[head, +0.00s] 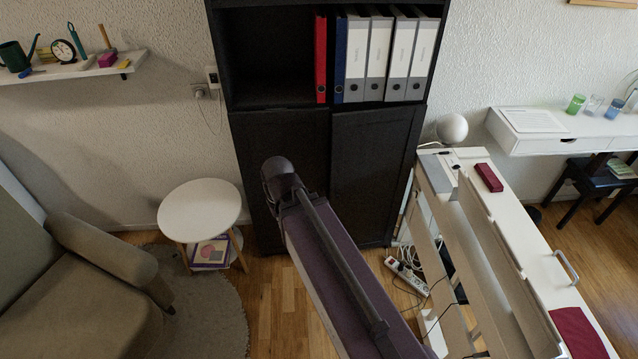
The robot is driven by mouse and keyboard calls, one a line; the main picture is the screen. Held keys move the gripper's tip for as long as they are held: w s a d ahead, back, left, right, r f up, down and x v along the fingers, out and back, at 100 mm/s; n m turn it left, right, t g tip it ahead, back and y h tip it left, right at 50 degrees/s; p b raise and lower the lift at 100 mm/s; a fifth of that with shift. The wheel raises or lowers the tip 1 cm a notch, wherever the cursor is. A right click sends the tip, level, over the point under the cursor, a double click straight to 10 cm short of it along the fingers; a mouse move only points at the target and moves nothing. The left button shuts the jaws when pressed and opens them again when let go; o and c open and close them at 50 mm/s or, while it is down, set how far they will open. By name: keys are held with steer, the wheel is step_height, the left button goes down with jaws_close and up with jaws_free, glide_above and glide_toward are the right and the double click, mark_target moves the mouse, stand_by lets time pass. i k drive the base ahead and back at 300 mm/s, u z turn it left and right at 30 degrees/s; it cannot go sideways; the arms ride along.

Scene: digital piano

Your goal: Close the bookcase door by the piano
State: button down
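The black bookcase (266,62) stands against the wall at the top middle of the head view. Its upper part is an open shelf, and two dark doors are below. The left door (252,150) and the right door (375,150) meet near the middle. Their top edges look slightly uneven there, but I cannot tell clearly whether either is ajar. My arm rises from the bottom and hides the lower middle of the doors. The white digital piano (545,262) stands to the right, near the bookcase's right side. My gripper does not show.
A round white side table (199,211) and a sofa (85,270) stand at the left. A power strip (407,277) with cables lies on the floor beside the piano. Binders (355,60) fill the right of the shelf. Bare wood floor (275,310) shows before the bookcase.

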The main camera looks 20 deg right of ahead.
mark_target(373, 150)
steer(key=u, duration=1.15)
steer(key=i, duration=1)
steer(key=z, duration=1.35)
